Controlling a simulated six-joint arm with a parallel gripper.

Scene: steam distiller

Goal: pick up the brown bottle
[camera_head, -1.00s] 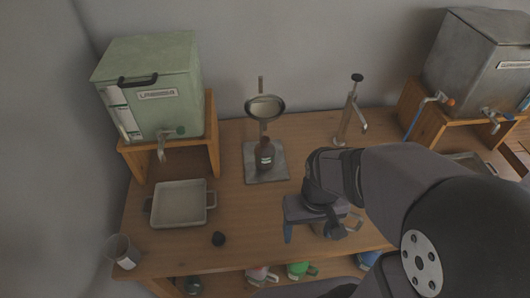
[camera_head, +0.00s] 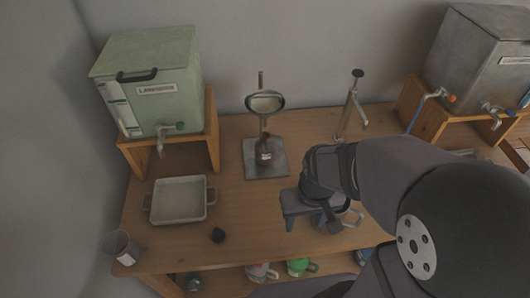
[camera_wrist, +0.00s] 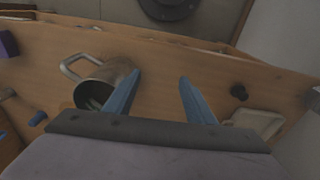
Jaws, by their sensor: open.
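The brown bottle (camera_head: 264,151) stands upright on a square grey plate (camera_head: 279,172) in the head view, below a round metal funnel or dish on a stand (camera_head: 265,103). My gripper (camera_head: 288,222) is open and empty, to the right of the bottle and nearer the table's front edge. In the wrist view, its two blue fingers (camera_wrist: 161,98) are spread wide with bare wooden table between them. The bottle does not show in the wrist view.
A green tank (camera_head: 150,80) and a grey tank (camera_head: 480,60) stand behind. A metal tap (camera_head: 352,105) rises right of the plate.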

